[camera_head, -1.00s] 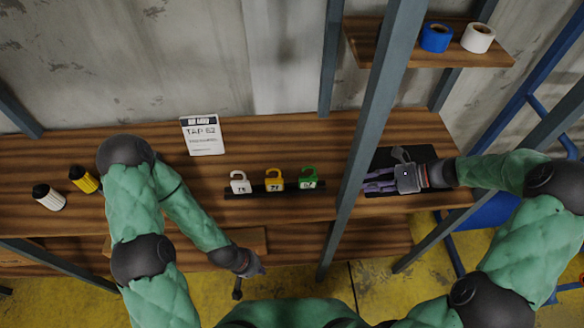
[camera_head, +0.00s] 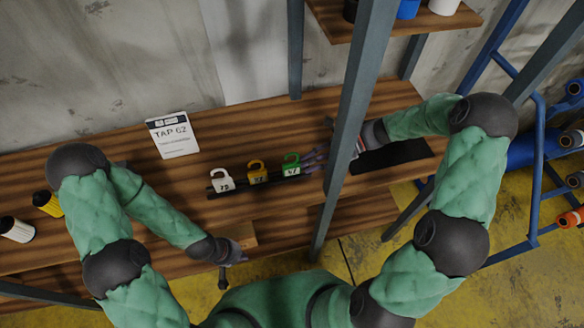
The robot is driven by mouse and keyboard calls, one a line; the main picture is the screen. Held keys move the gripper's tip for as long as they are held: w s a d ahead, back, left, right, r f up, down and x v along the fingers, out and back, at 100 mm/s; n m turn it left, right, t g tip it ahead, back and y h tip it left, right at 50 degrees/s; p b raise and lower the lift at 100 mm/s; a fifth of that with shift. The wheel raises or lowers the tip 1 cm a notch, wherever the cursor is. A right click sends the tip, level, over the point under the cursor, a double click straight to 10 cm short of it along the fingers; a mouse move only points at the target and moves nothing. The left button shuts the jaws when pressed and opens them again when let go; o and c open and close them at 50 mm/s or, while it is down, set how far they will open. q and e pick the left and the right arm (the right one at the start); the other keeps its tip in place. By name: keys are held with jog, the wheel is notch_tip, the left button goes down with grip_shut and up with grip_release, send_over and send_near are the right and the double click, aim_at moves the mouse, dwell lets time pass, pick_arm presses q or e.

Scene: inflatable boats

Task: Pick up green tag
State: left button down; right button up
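The green tag (camera_head: 291,163) stands at the right end of a dark strip on the wooden shelf. The yellow tag (camera_head: 258,175) and the white tag (camera_head: 222,182) stand to its left on the same strip. My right gripper (camera_head: 311,160) reaches in from the right, partly hidden behind a grey post. Its purple fingers are spread apart and point at the green tag, close to its right side. I cannot tell whether they touch it. My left gripper (camera_head: 231,264) hangs low near the shelf's front edge, away from the tags; its fingers are unclear.
The grey upright post (camera_head: 347,140) crosses in front of my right gripper. A white sign reading TAP 62 (camera_head: 173,136) stands behind the tags. A black mat (camera_head: 395,157) lies right of the post. Yellow and white bottles (camera_head: 17,229) stand at the left.

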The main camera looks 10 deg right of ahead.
aim_at(299, 166)
jog(key=x, duration=0.4)
jog(key=shift+w+r+b, duration=0.1)
jog(key=shift+b, duration=0.3)
jog(key=shift+d, duration=0.1)
jog(key=shift+c, duration=0.3)
grip_shut()
jog(key=shift+r, duration=0.15)
